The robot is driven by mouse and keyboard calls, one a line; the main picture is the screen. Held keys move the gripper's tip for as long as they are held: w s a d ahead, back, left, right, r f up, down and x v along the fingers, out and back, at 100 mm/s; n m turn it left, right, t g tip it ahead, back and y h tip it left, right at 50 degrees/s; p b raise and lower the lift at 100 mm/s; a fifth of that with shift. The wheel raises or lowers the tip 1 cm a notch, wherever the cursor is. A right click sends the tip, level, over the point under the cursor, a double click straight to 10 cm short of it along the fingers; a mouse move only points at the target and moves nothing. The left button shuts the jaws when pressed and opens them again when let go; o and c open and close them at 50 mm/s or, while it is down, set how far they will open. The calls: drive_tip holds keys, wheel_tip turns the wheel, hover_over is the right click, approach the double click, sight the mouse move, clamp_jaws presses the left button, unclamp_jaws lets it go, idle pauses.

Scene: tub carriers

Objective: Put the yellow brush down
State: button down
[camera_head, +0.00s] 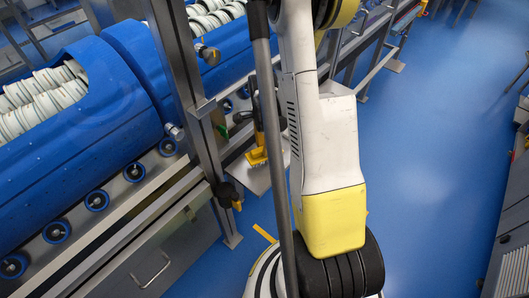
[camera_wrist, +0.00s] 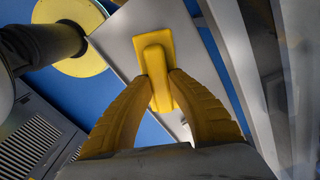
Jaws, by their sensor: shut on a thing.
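The yellow brush (camera_wrist: 153,52) is in the wrist view, with its handle between the two ribbed yellow fingers of my gripper (camera_wrist: 172,82). My gripper is shut on the handle. The brush's wide end points away from my gripper, over a pale grey flat surface (camera_wrist: 118,35). In the head view the brush (camera_head: 257,158) shows small and low beside the steel frame, over a grey plate (camera_head: 273,178). I cannot tell whether it touches the plate. My gripper in the head view (camera_head: 259,142) is partly hidden by a dark post and my arm.
Blue tub carriers (camera_head: 75,150) holding white discs stand at the left on a steel conveyor (camera_head: 150,193) with rollers. A steel upright (camera_head: 195,110) stands close left of the brush. Blue floor (camera_head: 430,140) is open to the right. Grey equipment (camera_head: 510,225) stands at the right edge.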

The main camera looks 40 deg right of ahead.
wheel_tip(320, 180, down, 2)
drive_tip(key=shift+f+b, duration=0.1)
drive_tip(key=shift+b, duration=0.2)
drive_tip(key=c, duration=1.7)
unclamp_jaws()
drive_tip(key=shift+f, duration=0.1)
drive_tip(key=o, duration=0.3)
drive_tip(key=shift+o, duration=0.2)
wheel_tip(320, 180, up, 12)
drive_tip(key=p, duration=0.5)
drive_tip(key=shift+r, duration=0.25)
